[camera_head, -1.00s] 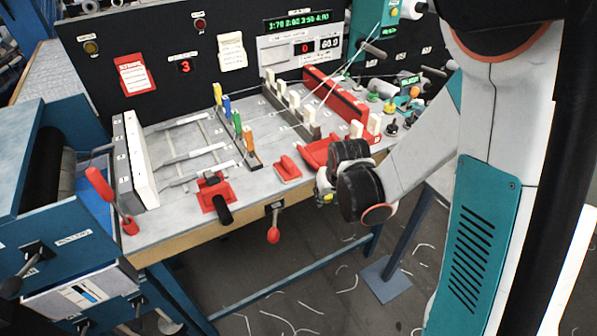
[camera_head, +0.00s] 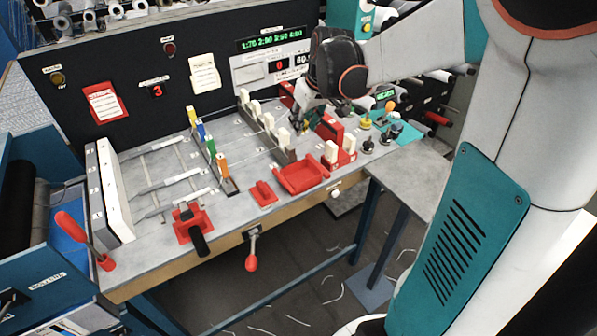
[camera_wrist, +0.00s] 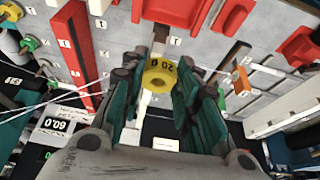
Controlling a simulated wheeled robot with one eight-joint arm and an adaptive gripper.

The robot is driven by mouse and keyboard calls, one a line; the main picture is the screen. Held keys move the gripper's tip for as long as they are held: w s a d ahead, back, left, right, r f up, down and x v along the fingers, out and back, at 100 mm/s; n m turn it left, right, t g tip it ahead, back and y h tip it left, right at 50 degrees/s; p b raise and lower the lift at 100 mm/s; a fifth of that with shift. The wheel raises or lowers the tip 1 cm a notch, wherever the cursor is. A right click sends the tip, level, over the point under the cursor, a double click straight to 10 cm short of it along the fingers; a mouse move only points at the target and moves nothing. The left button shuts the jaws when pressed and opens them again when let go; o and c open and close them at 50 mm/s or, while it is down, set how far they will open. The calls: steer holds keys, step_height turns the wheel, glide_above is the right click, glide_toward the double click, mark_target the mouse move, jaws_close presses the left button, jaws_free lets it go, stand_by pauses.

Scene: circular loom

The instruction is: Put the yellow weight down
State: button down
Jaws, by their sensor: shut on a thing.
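In the head view my gripper (camera_head: 308,112) is over the back right part of the grey loom table (camera_head: 220,130), close to the red rail.
White-topped pegs (camera_head: 283,135) stand in a row left of my gripper. A red tray (camera_head: 302,176) lies in front. Small weights or knobs, one yellow (camera_head: 366,121), stand to the right. The black panel with displays (camera_head: 275,66) rises behind.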

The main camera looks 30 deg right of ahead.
mark_target(302, 179)
step_height(302, 179, down, 19)
steer(key=b, duration=0.5)
steer(key=shift+f+b, duration=0.15)
steer(key=shift+b, duration=0.2)
steer(key=shift+s+a+f+b, duration=0.1)
steer(key=shift+s+f+b, duration=0.3)
steer(key=shift+b, duration=0.05)
steer(key=c, duration=1.3)
jaws_free()
steer(key=shift+o, duration=0.4)
steer(key=shift+w+f, duration=0.15)
steer(key=shift+w, duration=0.1)
